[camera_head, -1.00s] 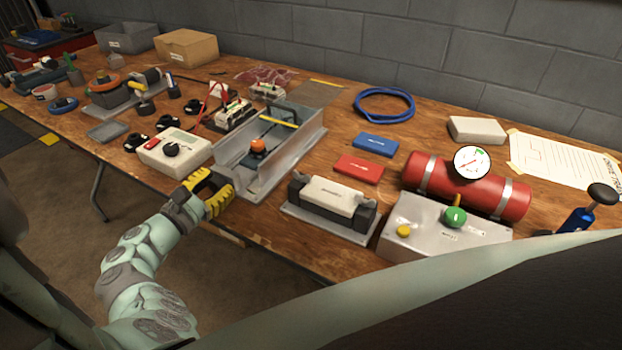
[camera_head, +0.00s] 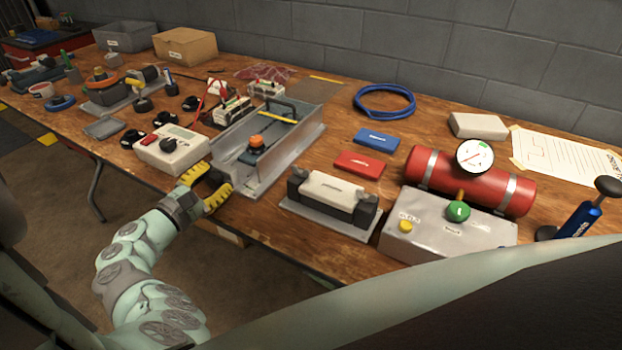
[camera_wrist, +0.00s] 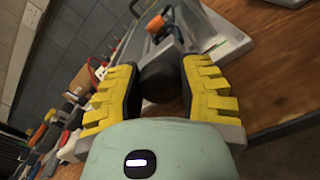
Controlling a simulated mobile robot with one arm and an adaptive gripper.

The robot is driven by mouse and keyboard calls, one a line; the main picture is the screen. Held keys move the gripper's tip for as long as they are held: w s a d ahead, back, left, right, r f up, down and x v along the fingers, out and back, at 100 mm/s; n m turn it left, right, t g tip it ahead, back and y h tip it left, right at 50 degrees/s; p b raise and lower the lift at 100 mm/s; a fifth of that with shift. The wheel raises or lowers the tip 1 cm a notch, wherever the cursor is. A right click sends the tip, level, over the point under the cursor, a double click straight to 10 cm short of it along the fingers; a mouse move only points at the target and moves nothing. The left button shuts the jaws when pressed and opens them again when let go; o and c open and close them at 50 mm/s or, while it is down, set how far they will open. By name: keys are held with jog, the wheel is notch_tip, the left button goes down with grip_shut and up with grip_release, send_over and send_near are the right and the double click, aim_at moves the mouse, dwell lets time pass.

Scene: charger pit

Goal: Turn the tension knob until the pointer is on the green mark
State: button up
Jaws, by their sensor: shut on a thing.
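A dark round knob (camera_wrist: 160,80) sits between the yellow-padded fingers of my gripper (camera_wrist: 162,72) in the wrist view. My gripper is shut on this knob. In the head view my gripper (camera_head: 208,184) is at the front end of a grey metal channel (camera_head: 285,163), and its fingers mostly hide the knob. Inside the channel is a dark slide with an orange top (camera_head: 257,141); the orange part also shows in the wrist view (camera_wrist: 156,25). I cannot make out the tension pointer or its green mark in either view.
A white meter box (camera_head: 172,150) stands close left of my gripper. A grey base with a white-topped block (camera_head: 331,193) is to the right of the channel. Farther right are a grey box with a green knob (camera_head: 458,211) and a red cylinder with a gauge (camera_head: 425,172).

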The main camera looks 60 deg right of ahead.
jog(key=o, duration=1.2)
jog(key=shift+d, duration=0.1)
jog(key=n+p, duration=0.1)
jog(key=n, duration=0.1)
jog(key=n+p, duration=0.1)
jog(key=p, duration=0.1)
jog(key=shift+r+n, duration=0.3)
jog(key=shift+n, duration=0.1)
jog(key=n, duration=0.3)
jog(key=shift+f, duration=0.2)
jog(key=shift+w+n, duration=0.1)
jog(key=shift+n, duration=0.4)
jog(key=s+a+p, duration=0.1)
jog(key=a+p, duration=0.1)
jog(key=a, duration=1.4)
jog(key=shift+s+a+f+n+g+y+p, duration=0.15)
jog(key=shift+s+a+f+n+y+p, duration=0.2)
jog(key=shift+a+f+y, duration=1.85)
jog(key=shift+s+a+f+n+g+y+p, duration=0.15)
jog(key=shift+s+a+f+y+p, duration=0.4)
jog(key=shift+f, duration=3.3)
jog(key=shift+s+a+f+n+g+y+p, duration=0.25)
jog(key=shift+a+f+y, duration=1.1)
jog(key=shift+f, duration=1.65)
